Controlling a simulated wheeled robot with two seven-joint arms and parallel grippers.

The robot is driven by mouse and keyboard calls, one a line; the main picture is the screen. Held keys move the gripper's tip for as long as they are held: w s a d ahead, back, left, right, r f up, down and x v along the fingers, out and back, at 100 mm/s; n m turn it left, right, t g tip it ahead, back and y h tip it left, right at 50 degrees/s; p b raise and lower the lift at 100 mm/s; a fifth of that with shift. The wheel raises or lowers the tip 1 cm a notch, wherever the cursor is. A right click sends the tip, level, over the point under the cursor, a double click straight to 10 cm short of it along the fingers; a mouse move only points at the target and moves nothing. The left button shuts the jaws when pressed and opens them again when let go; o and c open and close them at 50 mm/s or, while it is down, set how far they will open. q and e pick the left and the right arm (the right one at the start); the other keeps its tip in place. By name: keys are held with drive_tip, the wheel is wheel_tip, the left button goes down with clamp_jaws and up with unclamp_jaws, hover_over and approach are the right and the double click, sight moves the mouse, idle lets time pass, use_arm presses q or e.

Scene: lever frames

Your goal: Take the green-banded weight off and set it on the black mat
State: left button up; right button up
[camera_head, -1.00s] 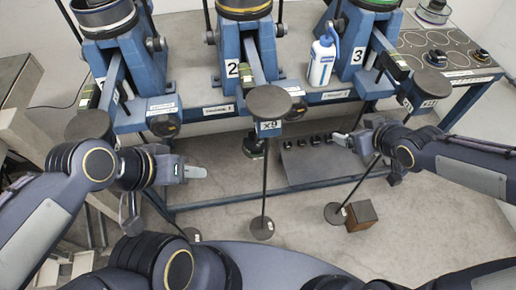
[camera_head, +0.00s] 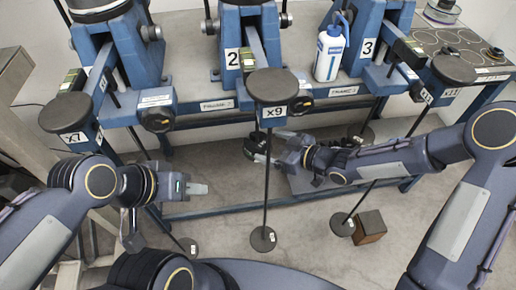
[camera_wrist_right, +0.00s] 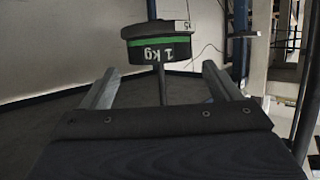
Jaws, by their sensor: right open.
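The green-banded weight (camera_wrist_right: 160,48), black and marked 1 kg, shows upside down in the right wrist view with a thin rod meeting it.
A white bottle (camera_head: 329,52) stands between levers 2 and 3. A brown box (camera_head: 369,227) is on the floor. A dark weight (camera_head: 493,53) sits on the mat.

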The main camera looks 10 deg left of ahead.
sight(263, 145)
drive_tip(key=a+f+b, duration=0.1)
drive_tip(key=w+a+f+b, duration=0.1)
drive_tip(key=a, duration=0.1)
drive_tip(key=shift+w+a+f, duration=0.1)
drive_tip(key=shift+a+f, duration=0.05)
drive_tip(key=shift+f, duration=0.1)
drive_tip(key=shift+b+x, duration=0.7)
drive_tip(key=shift+x, duration=0.3)
drive_tip(key=shift+c, duration=0.4)
drive_tip(key=c, duration=1.2)
drive_tip(key=shift+r, duration=0.15)
